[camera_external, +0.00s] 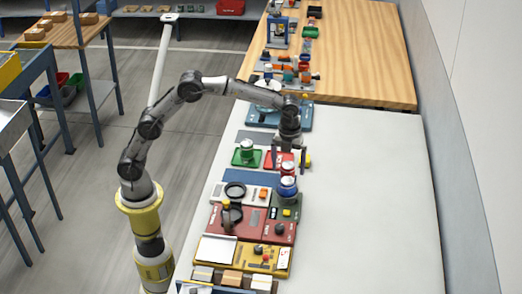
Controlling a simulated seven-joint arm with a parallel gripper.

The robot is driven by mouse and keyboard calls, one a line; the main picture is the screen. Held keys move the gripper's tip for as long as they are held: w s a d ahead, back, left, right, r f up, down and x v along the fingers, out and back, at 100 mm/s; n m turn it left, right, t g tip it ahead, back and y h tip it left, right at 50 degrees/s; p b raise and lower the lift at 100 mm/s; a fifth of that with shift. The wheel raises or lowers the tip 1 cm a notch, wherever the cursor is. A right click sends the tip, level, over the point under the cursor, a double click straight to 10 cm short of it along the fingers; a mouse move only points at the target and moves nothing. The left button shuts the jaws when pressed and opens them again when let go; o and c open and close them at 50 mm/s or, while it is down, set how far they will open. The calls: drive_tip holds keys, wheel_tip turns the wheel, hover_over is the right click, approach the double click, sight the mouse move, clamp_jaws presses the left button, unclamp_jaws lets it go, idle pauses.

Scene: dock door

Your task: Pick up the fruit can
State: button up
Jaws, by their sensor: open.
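My gripper (292,150) is open and hangs low over the white worktop, right above a red tray (271,162). A small pale can (288,168) stands at the tray's front right, just below and in front of the fingers. I cannot tell whether they touch it. A blue can-like item (288,187) stands just in front of that, and a green and white item (247,148) sits in a green tray (236,157) to the left. No label is readable, so I cannot tell which of these is the fruit can.
A small yellow item (308,160) shows right of my gripper. Red (282,231) and yellow (222,271) boards with several fixtures lie in front. A wooden table (370,65) with more items stands behind. The right side of the white worktop (375,200) is clear.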

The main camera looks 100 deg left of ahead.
sight(287, 180)
drive_tip(key=shift+d+f, duration=0.15)
drive_tip(key=shift+f, duration=1.5)
drive_tip(key=shift+d+f, duration=0.1)
drive_tip(key=shift+f, duration=1.5)
clamp_jaws()
drive_tip(key=shift+r, duration=0.1)
